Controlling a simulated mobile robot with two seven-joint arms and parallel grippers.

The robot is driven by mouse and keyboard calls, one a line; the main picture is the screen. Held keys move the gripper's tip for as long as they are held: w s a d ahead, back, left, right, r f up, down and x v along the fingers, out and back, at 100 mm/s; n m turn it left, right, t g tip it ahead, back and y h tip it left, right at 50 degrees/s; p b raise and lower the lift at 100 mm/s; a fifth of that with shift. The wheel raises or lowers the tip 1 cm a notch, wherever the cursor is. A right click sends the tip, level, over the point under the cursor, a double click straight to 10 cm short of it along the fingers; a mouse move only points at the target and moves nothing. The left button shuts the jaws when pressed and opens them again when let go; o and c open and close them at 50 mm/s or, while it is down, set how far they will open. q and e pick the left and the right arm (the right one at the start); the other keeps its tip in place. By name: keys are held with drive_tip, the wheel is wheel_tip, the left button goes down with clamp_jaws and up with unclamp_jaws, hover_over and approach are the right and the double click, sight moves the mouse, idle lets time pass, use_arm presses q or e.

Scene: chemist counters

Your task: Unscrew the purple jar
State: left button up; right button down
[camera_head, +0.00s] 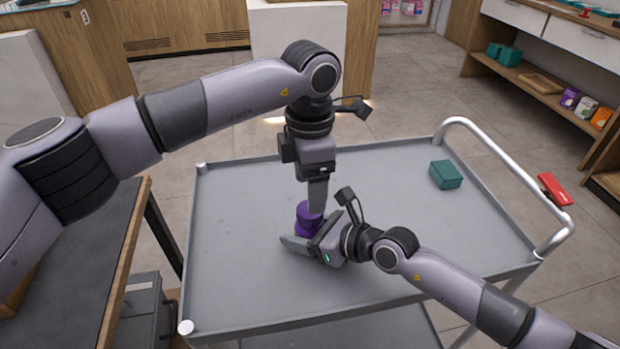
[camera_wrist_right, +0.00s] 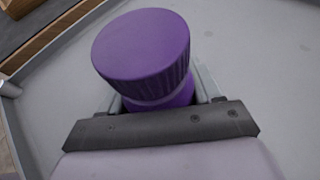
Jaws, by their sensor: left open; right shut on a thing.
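The purple jar (camera_head: 304,226) stands on the grey cart top, with its ribbed purple lid (camera_wrist_right: 143,45) on it. In the right wrist view the jar body (camera_wrist_right: 165,98) shows below the lid, between the fingers. My right gripper (camera_head: 300,240) is shut on the jar body from the side. My left gripper (camera_head: 317,198) points straight down over the jar, its fingers close to the lid. It is open. Whether its fingers touch the lid is hard to tell, as the near finger hides part of it.
The cart (camera_head: 235,235) has a raised rim and a silver handle (camera_head: 500,150) on its right. A teal box (camera_head: 445,174) sits at the cart's back right. The cart top left of the jar is bare. A dark table (camera_head: 75,260) stands at the left.

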use_arm(q)
wheel_tip(320, 180, up, 2)
drive_tip(key=m, duration=0.5)
drive_tip(key=shift+r, duration=0.25)
drive_tip(key=shift+f, duration=3.9)
drive_tip(key=c, duration=1.1)
drive_tip(key=n, duration=0.6)
drive_tip(key=shift+r, duration=0.3)
drive_tip(key=shift+r, duration=0.9)
